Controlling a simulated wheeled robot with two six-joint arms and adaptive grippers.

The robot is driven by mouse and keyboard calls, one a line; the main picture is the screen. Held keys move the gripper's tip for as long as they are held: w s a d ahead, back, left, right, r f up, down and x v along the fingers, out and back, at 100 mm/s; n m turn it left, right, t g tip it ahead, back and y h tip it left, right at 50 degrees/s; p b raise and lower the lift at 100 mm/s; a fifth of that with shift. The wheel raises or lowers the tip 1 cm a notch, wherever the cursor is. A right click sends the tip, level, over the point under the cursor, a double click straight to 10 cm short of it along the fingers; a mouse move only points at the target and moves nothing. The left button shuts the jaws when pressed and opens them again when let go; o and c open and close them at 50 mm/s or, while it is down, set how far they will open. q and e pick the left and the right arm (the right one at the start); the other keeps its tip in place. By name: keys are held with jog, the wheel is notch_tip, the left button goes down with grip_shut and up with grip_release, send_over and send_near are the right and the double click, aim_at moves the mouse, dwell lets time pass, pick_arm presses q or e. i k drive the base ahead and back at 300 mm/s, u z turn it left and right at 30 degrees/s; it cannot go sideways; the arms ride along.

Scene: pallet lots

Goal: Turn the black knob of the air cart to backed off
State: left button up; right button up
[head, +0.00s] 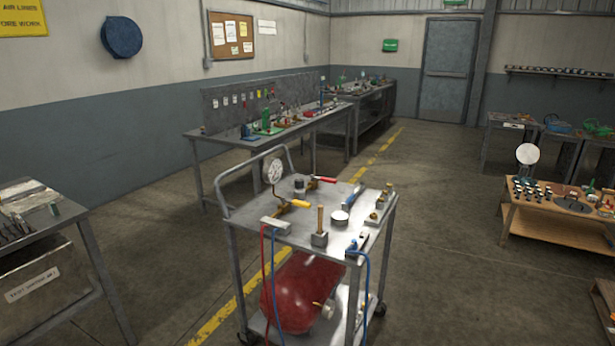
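The air cart (285,232) stands in the middle of the head view, a grey metal cart with a push handle at its left end. A small dark-topped fitting (299,184) sits near the back of its top, behind the yellow lever; it may be the black knob, but it is too small to tell its setting. A round white gauge (274,171) stands on a stem at the left. A yellow lever (301,204) and a red lever (323,179) lie near it. Neither of my grippers is in view.
A red tank (296,293) fills the cart's lower shelf; red and blue hoses hang at its front. A bench (50,226) stands at left, a wooden-topped table (560,214) at right, workbenches (255,139) behind. The floor (447,270) right of the cart is open.

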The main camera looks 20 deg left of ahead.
aim_at(299, 183)
jog(key=u, duration=1.8)
jog(key=i, duration=2.8)
jog(key=z, duration=2.8)
